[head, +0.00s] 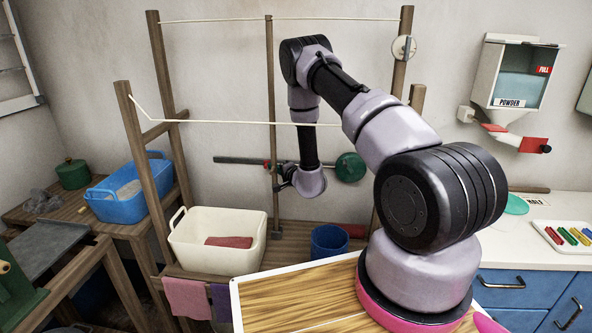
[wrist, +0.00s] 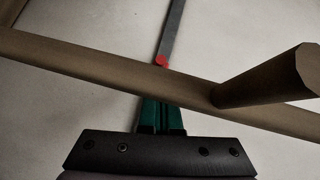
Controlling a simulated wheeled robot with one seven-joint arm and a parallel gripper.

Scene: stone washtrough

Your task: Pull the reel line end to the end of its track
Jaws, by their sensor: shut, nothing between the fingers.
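A round white reel (head: 404,47) is fixed to the tall right post. A pale upper line (head: 220,20) runs between the posts, and a slack lower line (head: 240,122) crosses the frame. I cannot tell which piece is the reel line end. A dark straight bar (head: 238,160) lies behind the middle post; it may be the dark strip (wrist: 171,30) in the wrist view, which ends near a small red piece (wrist: 161,61). My gripper (head: 279,182) is beside the middle post. Its green fingers (wrist: 162,103) are together and empty, just short of the red piece.
A wooden pole (wrist: 110,68) crosses close ahead of the fingers, with a thick stub (wrist: 270,78) at right. A green disc (head: 350,167) is right of my forearm. Below stand a cream basin (head: 215,250) with red cloth and a blue bucket (head: 330,241).

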